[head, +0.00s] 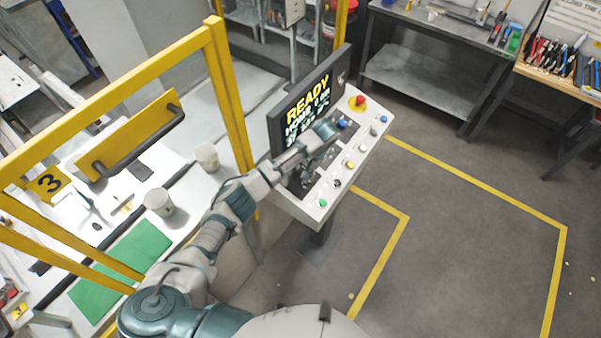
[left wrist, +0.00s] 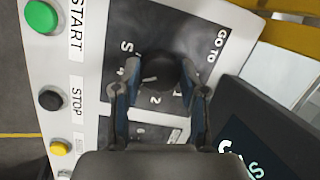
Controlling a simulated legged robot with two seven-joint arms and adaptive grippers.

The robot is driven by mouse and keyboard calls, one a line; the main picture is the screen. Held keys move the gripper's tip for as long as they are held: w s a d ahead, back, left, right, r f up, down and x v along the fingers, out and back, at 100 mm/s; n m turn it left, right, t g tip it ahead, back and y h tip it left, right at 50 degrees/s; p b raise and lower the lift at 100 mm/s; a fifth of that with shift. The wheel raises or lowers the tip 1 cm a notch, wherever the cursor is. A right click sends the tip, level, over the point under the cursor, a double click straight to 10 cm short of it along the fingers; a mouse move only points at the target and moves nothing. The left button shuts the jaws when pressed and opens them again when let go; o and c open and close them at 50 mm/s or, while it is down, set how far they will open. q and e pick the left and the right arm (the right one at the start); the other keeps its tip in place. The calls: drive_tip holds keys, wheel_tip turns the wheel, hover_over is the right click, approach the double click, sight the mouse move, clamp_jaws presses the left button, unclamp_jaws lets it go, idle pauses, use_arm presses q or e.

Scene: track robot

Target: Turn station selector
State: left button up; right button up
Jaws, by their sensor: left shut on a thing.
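The station selector is a dark round knob (left wrist: 160,72) on a dark plate with numbers and the words GO TO, seen in the left wrist view. My left gripper (left wrist: 160,88) has its two fingers on either side of the knob and is shut on it. In the head view my left gripper (head: 308,166) reaches over the left part of the white control panel (head: 312,206) and hides the knob there. The screen (head: 305,104) behind the panel reads READY. My right gripper is not in view.
Green (left wrist: 41,16), black (left wrist: 50,100) and yellow buttons sit beside the selector plate. A red emergency button (head: 358,101) is at the panel's far end. A yellow guard frame (head: 228,100) stands left of my arm. The floor right of the panel is clear.

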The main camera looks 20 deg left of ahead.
use_arm(q)
drive_tip(key=m, duration=0.4)
drive_tip(key=shift+w+r+m+t+y, duration=0.15)
drive_tip(key=shift+m+t+y, duration=0.15)
drive_tip(key=shift+y, duration=0.1)
drive_tip(key=shift+d+m+t+y, duration=0.1)
drive_tip(key=shift+m+t+y, duration=0.3)
drive_tip(key=shift+m, duration=2.3)
drive_tip(key=o, duration=1.1)
drive_tip(key=shift+o, duration=0.2)
drive_tip(key=v, duration=1.1)
drive_tip(key=shift+d+r, duration=0.25)
drive_tip(key=shift+a, duration=0.1)
